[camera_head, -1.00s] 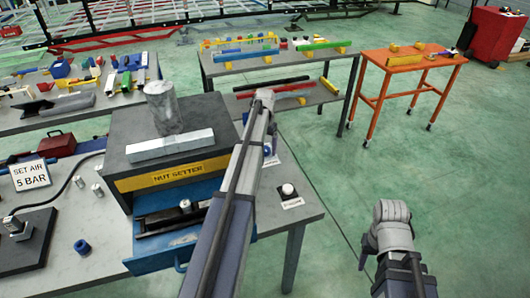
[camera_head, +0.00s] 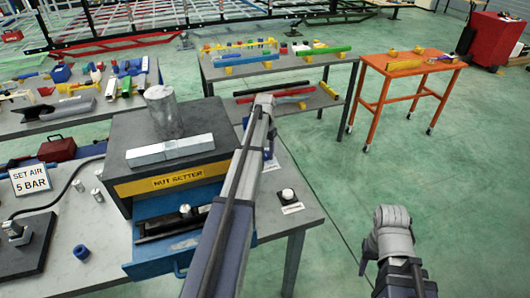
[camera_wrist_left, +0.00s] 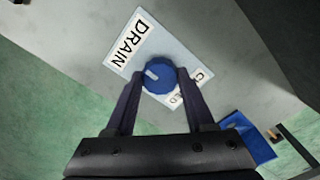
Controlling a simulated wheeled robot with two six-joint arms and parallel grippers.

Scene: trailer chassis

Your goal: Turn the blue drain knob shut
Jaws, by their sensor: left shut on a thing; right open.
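The blue drain knob (camera_wrist_left: 158,75) shows in the left wrist view, on a pale plate (camera_wrist_left: 125,62) lettered DRAIN. A white mark on its top points to the upper left of that view, away from a partly covered label (camera_wrist_left: 200,76) at lower right. My left gripper (camera_wrist_left: 161,82) is shut on the knob, one finger on each side. In the head view my left arm (camera_head: 240,180) reaches over the bench's right end and hides most of the knob area. My right gripper (camera_head: 389,228) hangs over the floor at right, apart from everything; its fingers are barely visible.
A grey nut setter cabinet (camera_head: 124,128) with an open blue drawer (camera_head: 150,268) stands left of my left arm. A round push button (camera_head: 287,195) sits on the bench right of the arm. Green floor around my right arm is clear; an orange table (camera_head: 415,62) stands beyond.

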